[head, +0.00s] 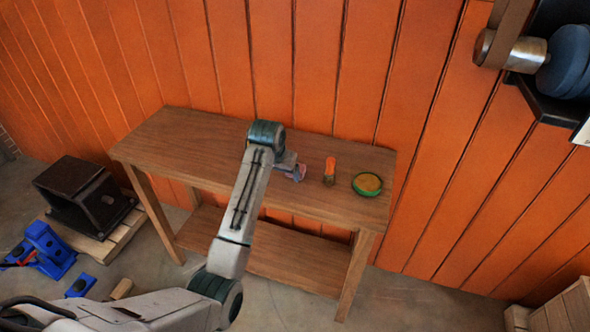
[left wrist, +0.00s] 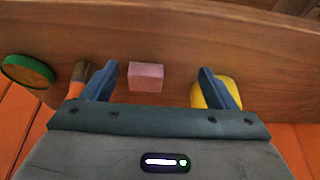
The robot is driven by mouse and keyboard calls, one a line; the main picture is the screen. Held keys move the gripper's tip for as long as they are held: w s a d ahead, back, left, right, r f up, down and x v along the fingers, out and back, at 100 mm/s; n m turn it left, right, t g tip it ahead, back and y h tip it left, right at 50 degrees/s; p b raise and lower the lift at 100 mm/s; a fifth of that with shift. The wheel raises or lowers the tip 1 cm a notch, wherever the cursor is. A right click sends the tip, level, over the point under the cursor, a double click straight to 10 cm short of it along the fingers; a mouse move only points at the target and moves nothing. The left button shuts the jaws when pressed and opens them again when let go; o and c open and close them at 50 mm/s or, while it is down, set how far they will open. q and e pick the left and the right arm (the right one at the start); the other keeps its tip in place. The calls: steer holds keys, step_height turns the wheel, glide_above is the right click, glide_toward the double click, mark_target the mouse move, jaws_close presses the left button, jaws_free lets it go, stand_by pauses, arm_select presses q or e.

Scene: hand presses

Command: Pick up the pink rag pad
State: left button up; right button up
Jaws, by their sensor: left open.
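The pink rag pad (left wrist: 146,77) is a small pink block lying on the wooden table. In the left wrist view it sits between the two blue fingers of my left gripper (left wrist: 158,70), nearer the left finger, with visible gaps on both sides. In the head view a small bit of the pink pad (head: 298,173) shows beside my left gripper (head: 289,168), which is above the tabletop and partly hidden by its own wrist. The left gripper is open and empty. My right gripper is in neither view.
The wooden table (head: 190,136) stands against an orange plank wall. An orange-handled brush (head: 330,170) and a round green tin (head: 367,184) are right of the pad. A yellow object (left wrist: 226,92) is partly behind one finger.

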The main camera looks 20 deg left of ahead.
arm_select(q)
steer(key=w+d+r, duration=0.2)
steer(key=w+r, duration=0.2)
steer(key=w, duration=0.1)
steer(key=x, duration=0.2)
steer(key=p+x, duration=0.1)
steer(key=shift+a+f, duration=0.3)
steer(key=shift+f, duration=0.15)
steer(key=shift+w+f, duration=0.2)
steer(key=shift+f, duration=0.15)
steer(key=shift+w+d+f+p, duration=0.25)
steer(key=shift+f+p, duration=0.25)
steer(key=p+x, duration=0.1)
steer(key=x, duration=0.2)
steer(key=shift+d+f, duration=0.1)
steer(key=shift+w+f, duration=0.25)
steer(key=shift+f, duration=0.25)
steer(key=c, duration=1.1)
steer(key=shift+o, duration=0.2)
steer(key=shift+r, duration=0.15)
